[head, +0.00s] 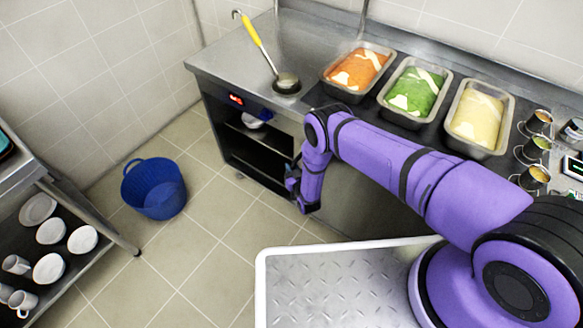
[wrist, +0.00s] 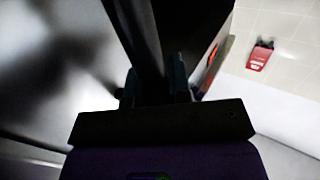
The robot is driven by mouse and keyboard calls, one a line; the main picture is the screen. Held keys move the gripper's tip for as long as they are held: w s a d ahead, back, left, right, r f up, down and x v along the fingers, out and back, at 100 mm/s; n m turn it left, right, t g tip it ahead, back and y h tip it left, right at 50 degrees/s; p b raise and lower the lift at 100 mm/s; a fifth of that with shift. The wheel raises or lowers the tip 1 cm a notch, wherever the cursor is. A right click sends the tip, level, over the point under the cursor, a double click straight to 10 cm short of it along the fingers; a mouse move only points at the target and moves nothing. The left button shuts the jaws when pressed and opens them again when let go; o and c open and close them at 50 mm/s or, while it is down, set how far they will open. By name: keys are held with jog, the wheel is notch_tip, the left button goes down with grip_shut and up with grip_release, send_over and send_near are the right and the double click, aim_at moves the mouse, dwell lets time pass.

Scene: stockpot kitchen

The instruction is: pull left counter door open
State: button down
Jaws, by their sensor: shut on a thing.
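The metal counter (head: 225,75) has an open compartment (head: 262,155) at its left end, with dark shelves inside. My gripper (head: 292,182) is low at the counter front, by the right side of this opening. In the wrist view my gripper (wrist: 155,88) is shut with a dark upright edge (wrist: 143,35) between its fingers. This looks like the edge of the left counter door, with a blurred grey panel (wrist: 50,60) beside it. In the head view my arm hides most of the door, so I cannot tell its angle.
A blue basket (head: 154,188) stands on the floor to the left. A rack with white dishes (head: 50,232) is at the far left. Food trays (head: 415,92) and a ladle (head: 260,45) are on the counter. The tiled floor before the opening is clear.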

jog(key=shift+s+d+f, duration=0.1)
jog(key=shift+s+d, duration=0.1)
jog(key=shift+s, duration=0.05)
jog(key=c, duration=1.1)
grip_release()
jog(key=shift+o, duration=0.2)
jog(key=v, duration=1)
jog(key=shift+s+d, duration=0.15)
jog(key=shift+s, duration=0.2)
jog(key=shift+s, duration=0.1)
